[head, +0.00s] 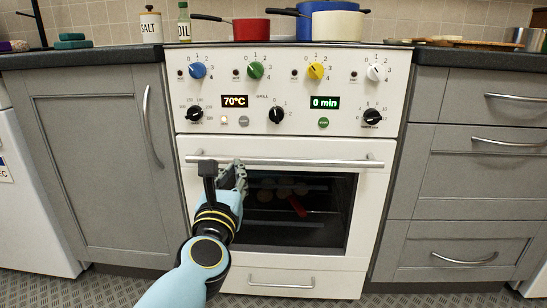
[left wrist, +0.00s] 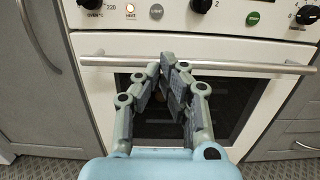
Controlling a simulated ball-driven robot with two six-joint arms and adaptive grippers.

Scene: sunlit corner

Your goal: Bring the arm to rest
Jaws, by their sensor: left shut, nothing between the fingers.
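My left arm (head: 206,245) reaches in from the bottom of the head view toward the white oven (head: 362,220). My left gripper (head: 240,172) is in front of the oven door, at the left part of its bar handle (head: 310,162). In the left wrist view the gripper (left wrist: 164,66) has its fingertips together with nothing between them, just under the handle (left wrist: 235,66). I cannot tell whether the fingers touch the handle. The oven door looks closed. My right gripper is in neither view.
Through the dark oven window (head: 300,215) several round items and a red thing show faintly. Grey cabinets (head: 100,150) flank the oven. The floor in front shows no loose objects.

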